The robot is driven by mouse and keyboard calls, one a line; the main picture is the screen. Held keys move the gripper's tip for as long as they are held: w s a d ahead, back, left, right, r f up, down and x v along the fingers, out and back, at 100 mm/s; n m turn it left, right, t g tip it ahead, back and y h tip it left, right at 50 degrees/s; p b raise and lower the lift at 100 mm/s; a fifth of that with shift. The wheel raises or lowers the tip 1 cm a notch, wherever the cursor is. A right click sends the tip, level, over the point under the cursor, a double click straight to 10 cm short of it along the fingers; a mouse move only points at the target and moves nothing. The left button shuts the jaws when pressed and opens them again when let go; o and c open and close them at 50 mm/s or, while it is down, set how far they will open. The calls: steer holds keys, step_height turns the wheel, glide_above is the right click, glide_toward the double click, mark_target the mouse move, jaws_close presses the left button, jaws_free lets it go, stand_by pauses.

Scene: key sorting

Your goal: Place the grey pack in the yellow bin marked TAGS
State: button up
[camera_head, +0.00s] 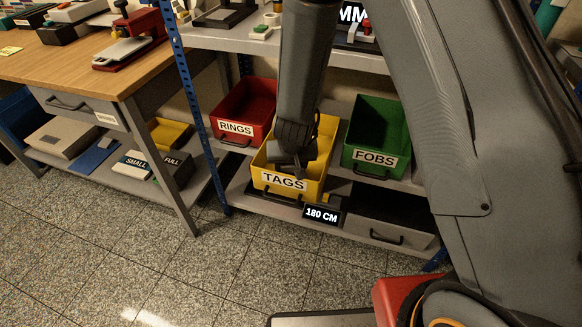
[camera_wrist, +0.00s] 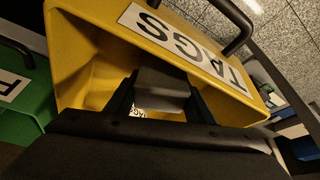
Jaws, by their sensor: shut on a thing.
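The yellow bin (camera_head: 317,157) marked TAGS stands on the lower shelf between a red and a green bin. My gripper (camera_head: 292,163) points down at the bin's opening. In the wrist view, my gripper (camera_wrist: 161,98) is shut on the grey pack (camera_wrist: 163,84), with a dark finger on each side. The pack is over or just inside the mouth of the yellow bin (camera_wrist: 80,52), behind its labelled front wall. A small white label reading TAGS shows just below the pack. I cannot tell whether the pack touches the bin.
The red RINGS bin (camera_head: 251,98) is left of the yellow bin, and the green FOBS bin (camera_head: 382,113) is right. A blue post (camera_head: 190,90) stands left of the bins. A shelf board (camera_head: 240,42) is above. A 180 CM sign (camera_head: 321,215) is at the lower shelf's front edge.

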steer(key=o, duration=1.1)
steer(key=shift+f, duration=0.15)
steer(key=p+v, duration=0.6)
steer(key=v, duration=0.6)
steer(key=shift+r, duration=0.25)
steer(key=s+d+r+m+g+y, duration=0.15)
steer(key=s+d+r, duration=0.35)
steer(key=d+r, duration=0.5)
steer(key=s+d+r+m+g+h, duration=0.1)
steer(key=s+d+r+g, duration=0.15)
steer(key=s+d, duration=0.45)
steer(key=s+d+r+g+h, duration=0.1)
steer(key=s+d+r, duration=0.3)
steer(key=s+d, duration=0.25)
steer(key=a+r+p, duration=0.1)
steer(key=a, duration=0.1)
steer(key=a+r+n+p, duration=0.1)
steer(key=a+p, duration=0.1)
steer(key=a+r+n+p, duration=0.1)
steer(key=a+p, duration=0.1)
steer(key=shift+s+a+r, duration=0.25)
steer(key=shift+s, duration=0.15)
